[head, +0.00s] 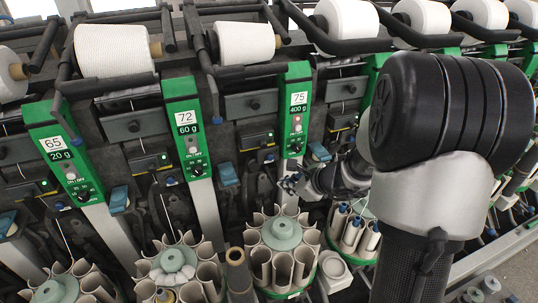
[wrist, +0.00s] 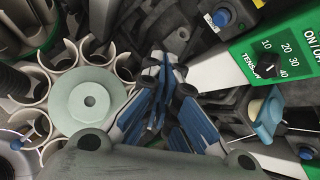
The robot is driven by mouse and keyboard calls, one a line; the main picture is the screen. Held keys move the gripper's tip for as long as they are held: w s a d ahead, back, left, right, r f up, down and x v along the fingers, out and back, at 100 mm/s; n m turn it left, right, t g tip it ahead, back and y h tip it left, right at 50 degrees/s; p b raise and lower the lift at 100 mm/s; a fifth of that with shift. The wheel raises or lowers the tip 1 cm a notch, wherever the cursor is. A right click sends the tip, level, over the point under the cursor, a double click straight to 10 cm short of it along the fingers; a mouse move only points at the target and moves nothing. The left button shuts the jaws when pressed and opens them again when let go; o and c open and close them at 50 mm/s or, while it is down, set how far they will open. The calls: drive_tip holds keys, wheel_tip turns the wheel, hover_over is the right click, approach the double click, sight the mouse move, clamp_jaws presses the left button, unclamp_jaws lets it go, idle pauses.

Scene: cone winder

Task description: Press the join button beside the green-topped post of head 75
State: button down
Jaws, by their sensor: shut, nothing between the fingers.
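My gripper (head: 290,183) is just below the green top, in front of the grey lower post. In the wrist view my gripper (wrist: 163,65) is shut and empty, its fingers drawn together. A green post top with a tension dial (wrist: 268,71) lies to its right. Blue buttons (wrist: 221,17) show on both sides of that post, apart from my fingers.
A round magazine of empty tubes (head: 282,232) is below my gripper; its pale hub (wrist: 90,101) fills the left of the wrist view. A blue lever (wrist: 268,115) juts out beside the post. Posts 72 (head: 187,125) and 65 (head: 65,150) stand left. Yarn cones (head: 245,42) line the top.

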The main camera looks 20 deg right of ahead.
sight(270, 157)
drive_tip(key=shift+d+f+m, duration=0.3)
drive_tip(key=shift+d+f, duration=0.05)
drive_tip(key=shift+d, duration=0.05)
drive_tip(key=shift+w, duration=0.1)
drive_tip(key=w+p, duration=0.3)
drive_tip(key=w, duration=0.5)
drive_tip(key=shift+w+p, duration=0.3)
drive_tip(key=shift+w, duration=0.05)
drive_tip(key=shift+w, duration=0.2)
idle(1.1)
drive_tip(key=shift+w, duration=0.25)
